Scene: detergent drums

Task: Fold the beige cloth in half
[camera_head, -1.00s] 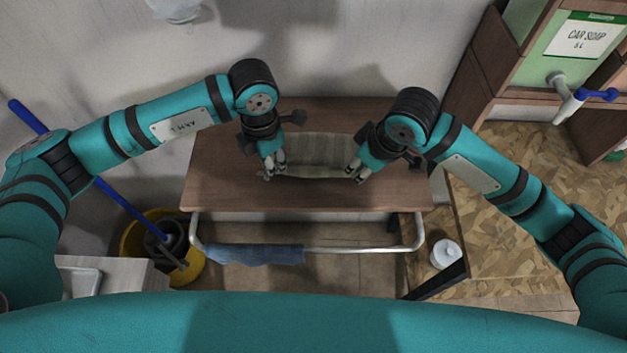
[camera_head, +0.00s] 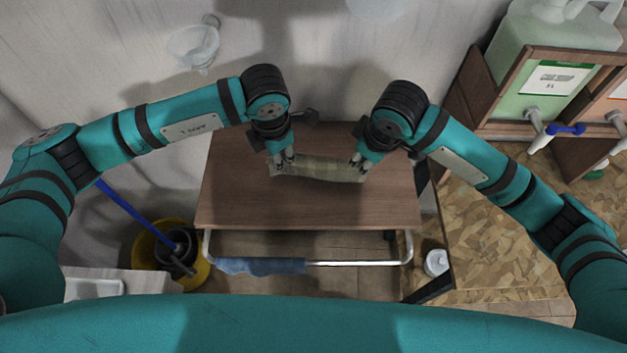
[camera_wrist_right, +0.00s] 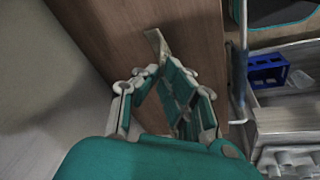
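The beige cloth (camera_head: 318,172) lies on the brown table top as a narrow strip, doubled over, with its long sides running left to right. My left gripper (camera_head: 282,160) is at its far left corner, with fingertips closed on the cloth edge. My right gripper (camera_head: 357,161) is at its far right corner, also closed on the edge. In the right wrist view, the fingertips of my right gripper (camera_wrist_right: 158,68) meet at a small piece of the beige cloth (camera_wrist_right: 157,43). The exact pinch at the left fingertips is too small to see well.
The wooden table top (camera_head: 300,210) is bare around the cloth. A blue cloth (camera_head: 262,266) hangs on the front rail. A yellow bucket (camera_head: 203,270) with a mop stands at the left. A white jar (camera_head: 436,262) and a shelf with soap containers (camera_head: 545,75) are at the right.

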